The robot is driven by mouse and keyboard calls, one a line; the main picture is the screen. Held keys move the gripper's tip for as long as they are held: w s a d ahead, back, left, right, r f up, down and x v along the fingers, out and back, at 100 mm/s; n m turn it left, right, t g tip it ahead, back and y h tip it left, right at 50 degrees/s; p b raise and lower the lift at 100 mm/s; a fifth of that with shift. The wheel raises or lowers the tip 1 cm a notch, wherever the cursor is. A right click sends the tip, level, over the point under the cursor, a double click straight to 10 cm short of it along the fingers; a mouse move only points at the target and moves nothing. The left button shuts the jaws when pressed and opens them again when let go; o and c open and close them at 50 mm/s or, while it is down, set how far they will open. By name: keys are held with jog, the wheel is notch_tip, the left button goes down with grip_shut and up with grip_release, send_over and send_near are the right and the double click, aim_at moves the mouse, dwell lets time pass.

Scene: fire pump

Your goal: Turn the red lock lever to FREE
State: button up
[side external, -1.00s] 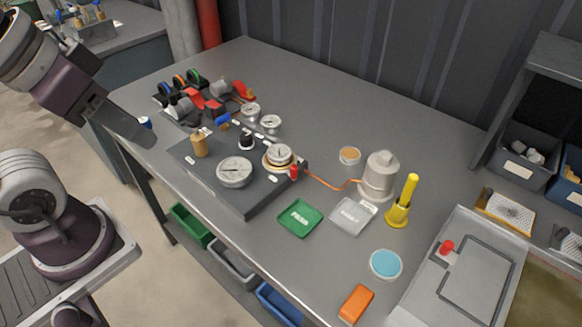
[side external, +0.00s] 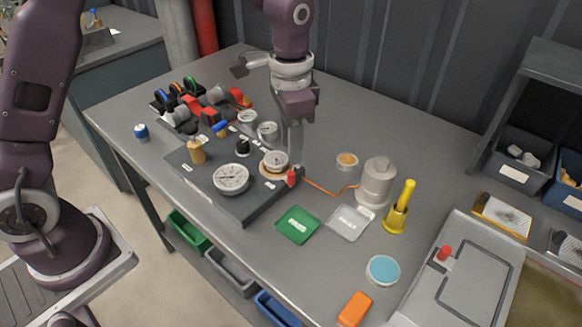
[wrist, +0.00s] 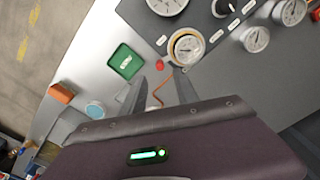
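The small red lock lever (side external: 292,177) sits at the right corner of the dark pump panel (side external: 245,207), beside a brass-rimmed gauge (side external: 274,161). In the wrist view the red lever (wrist: 160,66) shows as a small red spot near the gauge (wrist: 186,46). Its marked position is too small to read. My gripper (side external: 296,150) hangs above the table near that corner, fingers pointing down. In the wrist view my gripper (wrist: 158,75) has its two fingers apart, with nothing held between them. The lever appears just beyond the fingertips, not touched.
An orange cable (side external: 325,189) runs from the panel corner to a grey cylinder (side external: 376,184). A green tray (side external: 298,225), a clear grey tray (side external: 347,223) and a yellow stand (side external: 397,211) are nearby. Other gauges (side external: 231,178) and valves crowd the panel's left side.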

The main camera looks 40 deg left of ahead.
aim_at(291, 173)
notch_tip(291, 173, down, 7)
grip_shut()
dwell(0.4)
dwell(1.2)
